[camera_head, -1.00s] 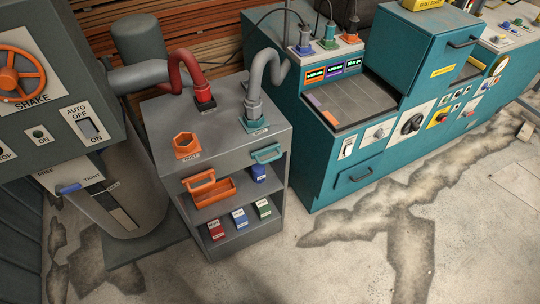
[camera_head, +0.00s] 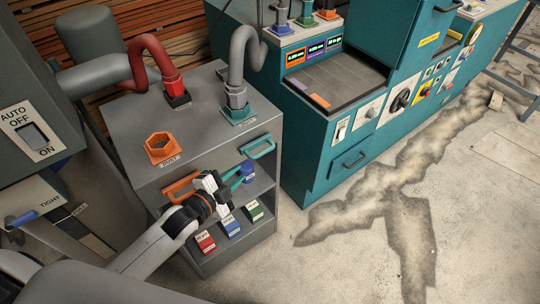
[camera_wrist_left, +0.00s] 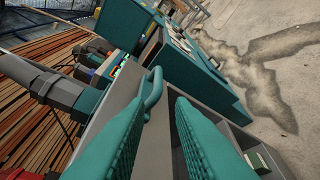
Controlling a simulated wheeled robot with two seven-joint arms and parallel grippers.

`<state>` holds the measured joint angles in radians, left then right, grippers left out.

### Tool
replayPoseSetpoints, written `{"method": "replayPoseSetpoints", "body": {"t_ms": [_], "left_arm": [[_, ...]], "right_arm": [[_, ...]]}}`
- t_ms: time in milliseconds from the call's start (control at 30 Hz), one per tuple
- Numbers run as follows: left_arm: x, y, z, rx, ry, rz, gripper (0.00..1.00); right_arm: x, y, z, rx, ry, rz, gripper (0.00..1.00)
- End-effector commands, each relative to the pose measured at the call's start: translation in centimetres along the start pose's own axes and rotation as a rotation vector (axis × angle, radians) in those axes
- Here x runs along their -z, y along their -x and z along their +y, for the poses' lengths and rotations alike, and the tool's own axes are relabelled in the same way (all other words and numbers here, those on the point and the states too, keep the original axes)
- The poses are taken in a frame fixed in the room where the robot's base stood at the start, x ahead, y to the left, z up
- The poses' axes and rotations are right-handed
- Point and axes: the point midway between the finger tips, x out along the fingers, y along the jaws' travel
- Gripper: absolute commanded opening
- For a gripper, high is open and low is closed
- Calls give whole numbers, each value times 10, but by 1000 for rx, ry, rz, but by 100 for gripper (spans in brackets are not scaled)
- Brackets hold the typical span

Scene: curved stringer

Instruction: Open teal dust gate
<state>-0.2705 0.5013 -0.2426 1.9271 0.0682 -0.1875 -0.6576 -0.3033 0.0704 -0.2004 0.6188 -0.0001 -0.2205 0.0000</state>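The teal dust gate handle (camera_head: 257,147) sticks out from the upper front right of the grey cabinet, below the teal port (camera_head: 238,115). In the left wrist view the teal handle (camera_wrist_left: 153,92) lies ahead, near the left fingertip. My left gripper (camera_head: 247,174) is in front of the cabinet, below and left of the handle. In the wrist view its two teal fingers (camera_wrist_left: 161,98) are apart with nothing held between them; contact with the handle is not visible. My right gripper is not in view.
An orange handle (camera_head: 181,187) sits left of the teal one, partly behind my arm. The cabinet (camera_head: 205,88) carries red and grey hoses. Red, blue and green boxes (camera_head: 230,226) stand on its lower shelf. A teal machine (camera_head: 310,150) stands right. Floor in front is open.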

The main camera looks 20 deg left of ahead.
Motion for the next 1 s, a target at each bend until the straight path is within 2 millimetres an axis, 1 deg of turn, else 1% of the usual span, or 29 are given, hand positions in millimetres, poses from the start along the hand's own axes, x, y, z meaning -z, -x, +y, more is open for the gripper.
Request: {"method": "replayPoseSetpoints", "body": {"t_ms": [67,167,400,600,700,800,1000], "left_arm": [[-3,-5,3,-9,-12,-12,22],[-3,-19,4,-10,-9,-12,22],[-3,-68,4,-9,-8,-10,22],[-4,-101,4,-8,-7,-10,22],[-3,-111,4,-7,-7,-9,22],[-3,-117,3,-6,-7,-9,22],[-3,-119,3,-6,-7,-9,22]], "right_arm": [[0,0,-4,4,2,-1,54],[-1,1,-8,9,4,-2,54],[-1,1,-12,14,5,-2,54],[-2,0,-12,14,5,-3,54],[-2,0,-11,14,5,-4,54],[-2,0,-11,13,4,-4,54],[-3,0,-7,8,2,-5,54]]}}
